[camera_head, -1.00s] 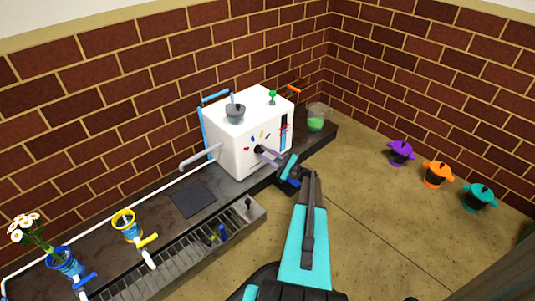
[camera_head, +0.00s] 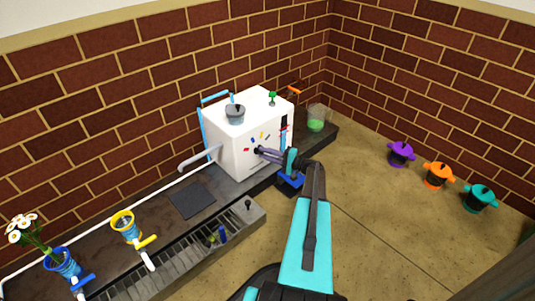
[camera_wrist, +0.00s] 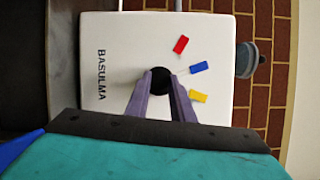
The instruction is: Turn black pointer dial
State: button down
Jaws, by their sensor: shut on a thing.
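The white machine (camera_head: 238,148) stands on the dark counter against the brick wall. Its front face carries the black pointer dial (camera_wrist: 160,80), seen in the wrist view with red, blue and yellow marks (camera_wrist: 198,67) to its right. My gripper (camera_head: 260,151) reaches the front face from the right in the head view. Its two purple-grey fingers are shut on the dial, one on each side. The fingers hide part of the dial, and I cannot tell where its pointer points.
A grey pot (camera_head: 235,115) and a small green knob (camera_head: 272,98) sit on the machine top. A grey spout (camera_head: 196,160) sticks out at its left. A green-filled glass (camera_head: 316,118) stands right of the machine.

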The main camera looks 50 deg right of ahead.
jog(key=c, duration=1.5)
grip_release()
jog(key=shift+c, duration=0.2)
jog(key=shift+s, duration=0.1)
jog(key=p+v, duration=0.4)
jog(key=v, duration=0.9)
jog(key=shift+s, duration=0.25)
jog(key=shift+d, duration=0.1)
